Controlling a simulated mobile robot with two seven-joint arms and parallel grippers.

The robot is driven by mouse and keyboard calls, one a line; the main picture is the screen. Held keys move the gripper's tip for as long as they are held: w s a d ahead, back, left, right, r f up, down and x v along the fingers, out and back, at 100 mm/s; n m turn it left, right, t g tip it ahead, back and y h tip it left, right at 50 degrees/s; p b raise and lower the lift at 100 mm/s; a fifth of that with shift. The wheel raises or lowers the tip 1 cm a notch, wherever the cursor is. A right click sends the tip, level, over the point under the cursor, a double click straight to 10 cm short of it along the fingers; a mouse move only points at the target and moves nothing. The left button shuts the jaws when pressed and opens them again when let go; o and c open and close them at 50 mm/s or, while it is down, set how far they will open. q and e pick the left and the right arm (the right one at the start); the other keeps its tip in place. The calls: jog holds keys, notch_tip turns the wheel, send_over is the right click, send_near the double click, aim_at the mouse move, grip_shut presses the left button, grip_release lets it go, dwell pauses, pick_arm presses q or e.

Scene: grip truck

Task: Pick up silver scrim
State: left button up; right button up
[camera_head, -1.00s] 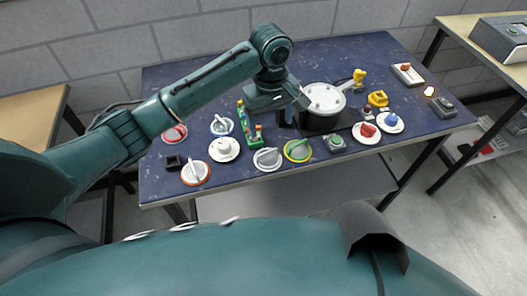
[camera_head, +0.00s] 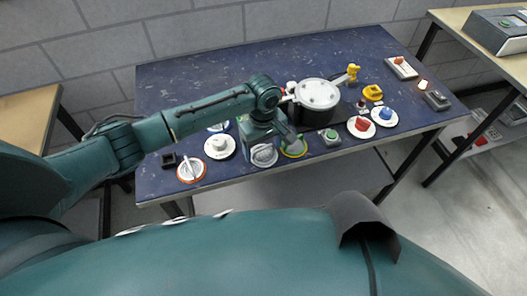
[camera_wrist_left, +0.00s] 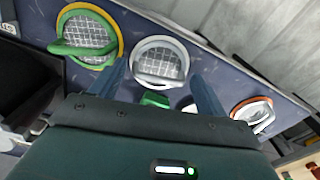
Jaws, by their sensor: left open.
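The silver scrim, a grey ring with mesh and a handle, lies near the front edge of the blue table; it shows in the head view (camera_head: 264,157) and at the top middle of the left wrist view (camera_wrist_left: 160,62). My left gripper (camera_head: 268,147) is just above it, pointing down. In the left wrist view my left gripper (camera_wrist_left: 158,76) is open, its two fingers apart on either side of the scrim's near part, with nothing held. I cannot tell whether the fingers touch it. My right gripper is not in view.
A green-yellow scrim (camera_wrist_left: 88,33) is close on one side, and an orange-rimmed scrim (camera_wrist_left: 253,113) is on the other. The table's back left (camera_head: 190,80) is clear.

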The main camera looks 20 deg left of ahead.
pick_arm(q)
jog(key=shift+f, duration=0.35)
jog(key=shift+c, duration=0.3)
jog(key=c, duration=0.7)
